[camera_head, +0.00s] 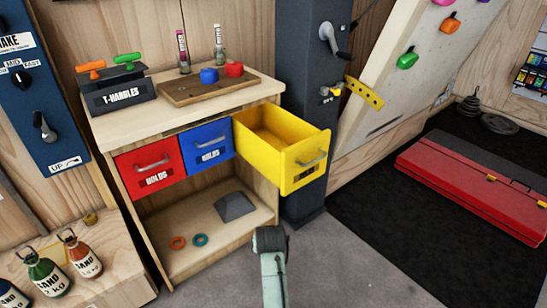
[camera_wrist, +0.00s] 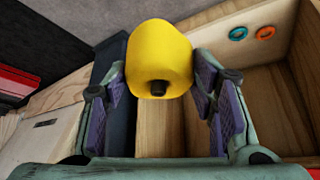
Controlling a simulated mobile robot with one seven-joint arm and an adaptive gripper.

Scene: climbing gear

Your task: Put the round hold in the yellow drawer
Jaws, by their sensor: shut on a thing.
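The yellow drawer (camera_head: 302,160) is pulled out at the right of the cabinet in the head view. Its visible wooden inside looks empty. In the wrist view, a smooth yellow rounded hold (camera_wrist: 160,50) with a dark hole or stub on it sits between the purple pads of my gripper (camera_wrist: 160,80), which is shut on it. In the head view my wrist (camera_head: 270,240) is low in front of the cabinet, below and left of the drawer front. My fingers and the hold cannot be made out there.
Shut red (camera_head: 150,167) and blue (camera_head: 206,143) drawers sit left of the yellow one. A grey wedge (camera_head: 234,206) and orange (camera_head: 178,242) and teal (camera_head: 200,239) rings lie on the lower shelf. A dark column (camera_head: 310,110) stands right behind the open drawer. The front floor is clear.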

